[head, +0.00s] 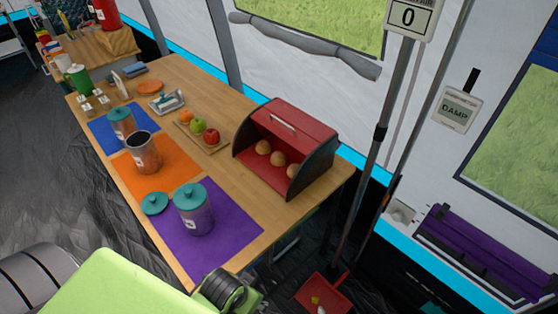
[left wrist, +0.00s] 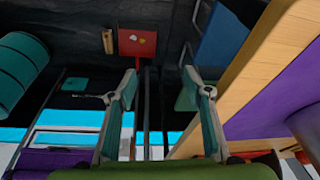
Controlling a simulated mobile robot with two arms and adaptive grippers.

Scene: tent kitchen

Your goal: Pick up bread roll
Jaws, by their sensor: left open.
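Three round brown bread rolls, a left one (head: 263,146), a middle one (head: 277,159) and a right one (head: 293,171), sit in a red bread box (head: 290,127) with dark sides. The box's front is open, and it stands at the right end of the wooden table. My left gripper shows in the left wrist view (left wrist: 162,95), its two fingers spread apart with nothing between them. It is beside the table edge, away from the rolls. In the head view its fingers are hidden; only my green arm shows at the bottom. My right gripper is in neither view.
The wooden table (head: 225,165) bears a purple mat (head: 225,228) with a teal-lidded canister (head: 194,212), an orange mat (head: 180,178) with an open canister (head: 143,155), and a fruit board (head: 185,128). A red tray (head: 318,290) lies low beyond the table; poles stand right of the box.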

